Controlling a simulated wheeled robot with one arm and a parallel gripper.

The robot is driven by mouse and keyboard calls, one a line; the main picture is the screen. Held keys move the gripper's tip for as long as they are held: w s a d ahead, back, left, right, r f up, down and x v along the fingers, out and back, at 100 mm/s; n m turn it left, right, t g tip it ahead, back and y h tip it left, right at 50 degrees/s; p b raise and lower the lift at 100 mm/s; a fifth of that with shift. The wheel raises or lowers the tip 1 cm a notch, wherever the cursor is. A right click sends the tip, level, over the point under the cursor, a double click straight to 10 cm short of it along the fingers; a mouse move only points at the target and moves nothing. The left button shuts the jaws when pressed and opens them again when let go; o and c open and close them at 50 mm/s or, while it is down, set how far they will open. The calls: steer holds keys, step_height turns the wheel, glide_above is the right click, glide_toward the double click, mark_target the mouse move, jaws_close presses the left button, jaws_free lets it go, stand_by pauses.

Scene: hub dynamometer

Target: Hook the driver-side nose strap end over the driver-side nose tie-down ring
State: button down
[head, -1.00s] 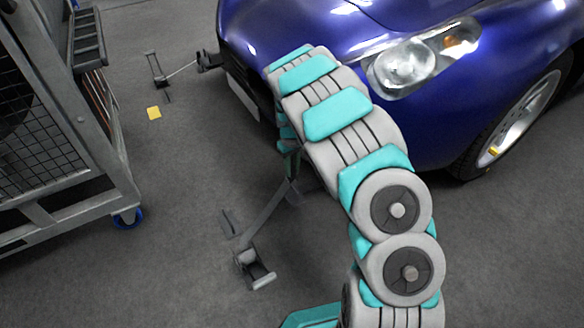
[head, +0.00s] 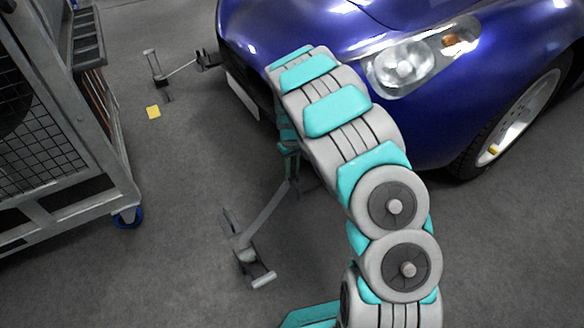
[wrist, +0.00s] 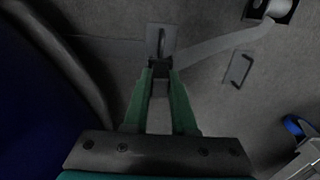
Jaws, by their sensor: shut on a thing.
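My gripper (wrist: 160,82) is shut on the driver-side nose strap end (wrist: 159,66), low beside the car's nose. In the head view my gripper (head: 289,168) is mostly hidden behind my arm. The grey strap (wrist: 215,44) runs from the jaws to a floor anchor at the upper right of the wrist view; the strap also shows in the head view (head: 265,215). A grey plate with a dark loop, seemingly the tie-down ring (wrist: 160,40), shows just beyond the fingertips. I cannot tell whether the strap end touches or is over it.
The blue car (head: 440,130) fills the upper right. The strap's floor anchor (head: 252,262) stands at lower centre. Another strap (head: 180,70) runs to the car's far side. A grey wheeled cart (head: 60,150) stands at left. Floor between cart and anchor is clear.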

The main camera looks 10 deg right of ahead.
steer(key=shift+f, duration=1.25)
steer(key=c, duration=0.6)
jaws_free()
steer(key=shift+c, duration=0.2)
step_height(320, 180, up, 8)
steer(key=shift+f+p, duration=0.1)
steer(key=shift+p, duration=0.3)
